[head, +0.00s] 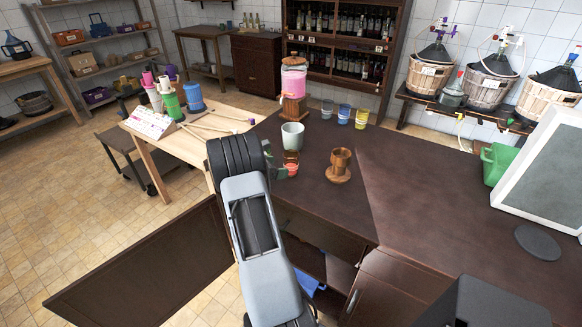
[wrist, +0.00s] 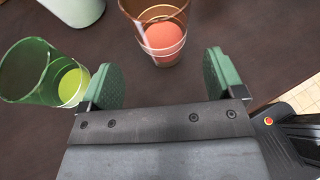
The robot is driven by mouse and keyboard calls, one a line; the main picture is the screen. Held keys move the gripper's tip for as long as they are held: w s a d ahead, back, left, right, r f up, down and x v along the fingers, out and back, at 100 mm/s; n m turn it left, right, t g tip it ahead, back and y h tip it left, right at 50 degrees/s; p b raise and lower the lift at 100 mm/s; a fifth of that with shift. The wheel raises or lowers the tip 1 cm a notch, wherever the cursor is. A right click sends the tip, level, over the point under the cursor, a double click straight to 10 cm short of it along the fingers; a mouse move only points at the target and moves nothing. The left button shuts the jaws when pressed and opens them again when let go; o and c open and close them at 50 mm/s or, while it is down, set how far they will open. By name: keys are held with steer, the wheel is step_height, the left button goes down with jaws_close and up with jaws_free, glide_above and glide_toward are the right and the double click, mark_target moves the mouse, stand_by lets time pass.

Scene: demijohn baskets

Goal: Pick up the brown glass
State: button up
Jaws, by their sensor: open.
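The brown glass (head: 291,156) stands on the dark counter in the head view, just right of my arm's end. In the wrist view the brown glass (wrist: 143,30) is at the top middle, cut off by the frame edge, with a reddish round thing (wrist: 163,38) showing in its lower part. My gripper (wrist: 163,78) is open and empty, with green pads on its two fingers. The glass lies beyond the fingertips, roughly in line with the gap between them, and is not touched. In the head view my arm hides part of the gripper.
A green glass (wrist: 35,75) is close to the left finger in the wrist view. A pale cup (head: 292,138) stands behind the brown glass; a wooden cup-shaped piece (head: 340,160) stands to its right. Coloured glasses (head: 343,114) stand farther back. The counter's middle right (head: 430,195) is clear.

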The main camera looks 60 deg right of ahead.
steer(key=shift+p+x, duration=0.7)
steer(key=shift+x, duration=1.95)
steer(key=shift+s+a, duration=0.15)
steer(key=shift+c, duration=0.3)
steer(key=c, duration=1.1)
